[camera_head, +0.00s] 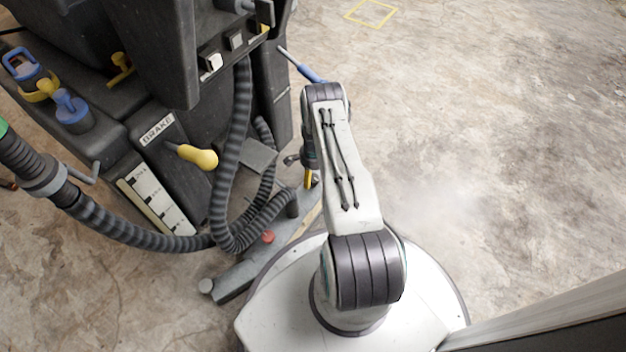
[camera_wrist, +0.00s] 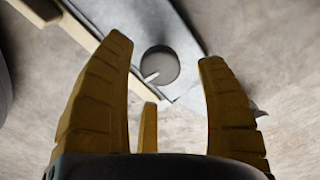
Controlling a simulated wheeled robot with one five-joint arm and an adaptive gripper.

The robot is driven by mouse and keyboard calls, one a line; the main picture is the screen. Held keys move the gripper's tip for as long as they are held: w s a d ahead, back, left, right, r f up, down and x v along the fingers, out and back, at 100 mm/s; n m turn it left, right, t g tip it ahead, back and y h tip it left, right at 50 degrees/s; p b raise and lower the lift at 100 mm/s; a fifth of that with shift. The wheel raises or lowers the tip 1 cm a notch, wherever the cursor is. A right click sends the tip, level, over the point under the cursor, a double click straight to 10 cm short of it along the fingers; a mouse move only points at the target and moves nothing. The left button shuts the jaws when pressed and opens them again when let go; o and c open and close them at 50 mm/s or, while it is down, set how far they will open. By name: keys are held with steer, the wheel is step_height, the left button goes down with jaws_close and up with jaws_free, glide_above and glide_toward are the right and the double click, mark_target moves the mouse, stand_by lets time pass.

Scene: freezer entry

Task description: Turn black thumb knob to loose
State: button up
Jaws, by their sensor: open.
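The black thumb knob (camera_wrist: 160,66) shows in the wrist view as a dark round cap with a short white pointer line at its lower left. It sits on a grey metal bar (camera_wrist: 188,45). My gripper (camera_wrist: 165,50) is open, its yellow fingers on either side of the knob in the picture with gaps to both. I see no contact; the depth gap is hard to judge. In the head view my gripper (camera_head: 309,180) points down over the bar (camera_head: 235,280) behind the machine, partly hidden by my arm. I cannot pick out the knob surely there.
The dark floor machine (camera_head: 150,60) fills the upper left. Ribbed hoses (camera_head: 150,240) hang close to the bar. A red knob (camera_head: 268,237) sits on the bar, and a yellow brake handle (camera_head: 198,156) sticks out. Open concrete floor (camera_head: 480,130) lies to the right.

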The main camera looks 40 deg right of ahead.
steer(key=shift+f+b, duration=0.4)
steer(key=shift+f, duration=0.8)
steer(key=c, duration=1.2)
